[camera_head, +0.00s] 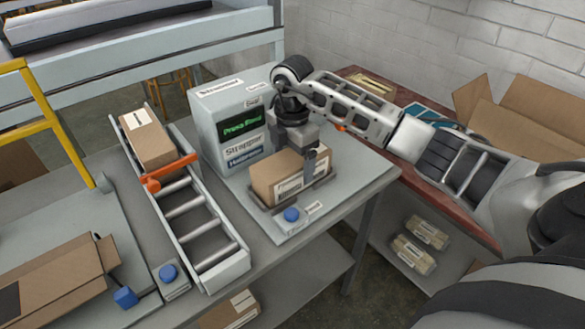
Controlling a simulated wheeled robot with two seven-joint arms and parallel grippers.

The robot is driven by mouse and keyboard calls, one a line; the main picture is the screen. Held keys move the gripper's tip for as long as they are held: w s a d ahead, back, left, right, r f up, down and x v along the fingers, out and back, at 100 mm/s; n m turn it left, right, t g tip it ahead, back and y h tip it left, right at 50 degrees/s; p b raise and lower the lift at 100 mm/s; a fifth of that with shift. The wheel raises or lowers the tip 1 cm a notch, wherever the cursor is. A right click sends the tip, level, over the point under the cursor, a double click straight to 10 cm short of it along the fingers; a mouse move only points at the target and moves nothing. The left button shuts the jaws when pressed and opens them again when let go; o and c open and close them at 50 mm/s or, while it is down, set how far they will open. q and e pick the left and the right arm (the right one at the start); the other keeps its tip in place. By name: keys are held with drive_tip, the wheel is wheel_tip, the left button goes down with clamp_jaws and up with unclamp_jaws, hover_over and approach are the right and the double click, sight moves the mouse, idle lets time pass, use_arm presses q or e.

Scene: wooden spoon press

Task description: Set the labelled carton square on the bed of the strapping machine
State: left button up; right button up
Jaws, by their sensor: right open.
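A brown carton (277,178) with a white label on its front side sits on the bed (262,206) of the strapping machine (228,118). It looks roughly in line with the bed's dark rim. My right gripper (305,172) is at the carton's top and right side, pointing down, with its jaws open. One finger shows in front of the carton; the other is hard to make out. Whether the fingers touch the carton, I cannot tell. A second carton (148,140) with a white label lies at the upper end of the roller conveyor (205,230). My left gripper is not in view.
An orange stop (168,174) crosses the conveyor below the second carton, and the lower rollers are bare. An open carton (535,110) is at the right on a red-brown bench. A flattened carton (55,275) lies lower left.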

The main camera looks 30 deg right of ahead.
wheel_tip(320, 180, up, 9)
drive_tip(key=shift+f, duration=0.15)
drive_tip(key=shift+f, duration=0.1)
idle(0.5)
